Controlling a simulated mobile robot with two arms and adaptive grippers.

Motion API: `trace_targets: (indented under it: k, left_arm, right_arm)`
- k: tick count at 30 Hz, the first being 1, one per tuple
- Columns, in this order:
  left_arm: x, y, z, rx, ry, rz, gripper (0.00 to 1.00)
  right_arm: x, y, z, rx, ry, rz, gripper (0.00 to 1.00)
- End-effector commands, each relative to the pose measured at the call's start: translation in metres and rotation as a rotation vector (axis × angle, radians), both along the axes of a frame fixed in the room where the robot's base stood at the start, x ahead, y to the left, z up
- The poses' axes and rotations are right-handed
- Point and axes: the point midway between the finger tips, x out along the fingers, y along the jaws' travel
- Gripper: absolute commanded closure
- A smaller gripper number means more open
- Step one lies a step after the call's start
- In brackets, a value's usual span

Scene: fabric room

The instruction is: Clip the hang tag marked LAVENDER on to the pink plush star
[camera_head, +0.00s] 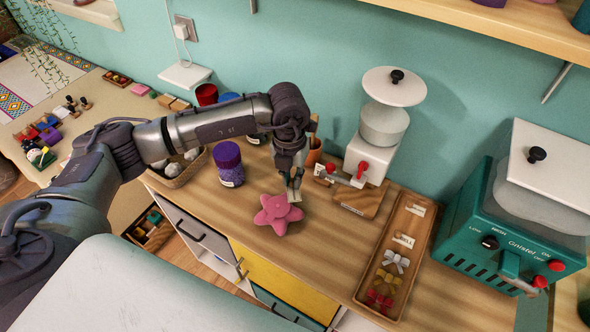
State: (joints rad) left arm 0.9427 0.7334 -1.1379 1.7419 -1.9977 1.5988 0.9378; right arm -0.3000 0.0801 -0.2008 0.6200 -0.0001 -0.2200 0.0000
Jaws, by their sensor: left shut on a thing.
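The pink plush star (272,217) lies on the wooden counter near the middle of the view. My left gripper (295,188) points down at the star's upper right edge, shut on a small pale hang tag (296,196). The tag's lettering cannot be read, and I cannot tell whether it touches the star. Other pale tags (403,241) lie in the long wooden tray to the right, with bows below them. My right gripper is out of view.
A purple jar (229,165) and a basket (180,168) stand left of the star. A white dispenser (383,125) stands behind, the wooden tray (366,281) to the right, and a teal machine (507,238) beyond it. The counter between star and tray is clear.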

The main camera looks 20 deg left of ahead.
Motion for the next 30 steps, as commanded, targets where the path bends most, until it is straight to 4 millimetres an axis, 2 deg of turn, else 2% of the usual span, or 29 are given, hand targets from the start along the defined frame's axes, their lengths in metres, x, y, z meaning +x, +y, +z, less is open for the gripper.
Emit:
trace_targets:
  k: [1, 12, 18, 24, 30]
  left_arm:
    - [-0.001, 0.002, 0.002, 0.000, 0.003, 0.106, 0.95]
    - [-0.008, 0.020, -0.008, 0.002, 0.004, 0.930, 0.95]
    - [-0.013, 0.030, -0.014, 0.002, 0.004, 1.286, 0.95]
    - [-0.015, 0.035, -0.018, 0.001, 0.002, 1.462, 0.95]
    - [-0.015, 0.036, -0.025, 0.001, 0.001, 1.491, 0.95]
  right_arm:
    - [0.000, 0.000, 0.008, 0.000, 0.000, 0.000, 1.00]
    - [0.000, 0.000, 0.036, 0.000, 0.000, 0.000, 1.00]
    - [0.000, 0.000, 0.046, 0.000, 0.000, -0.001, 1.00]
    - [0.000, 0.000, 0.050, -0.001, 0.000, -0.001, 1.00]
    - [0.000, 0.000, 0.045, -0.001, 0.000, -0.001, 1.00]
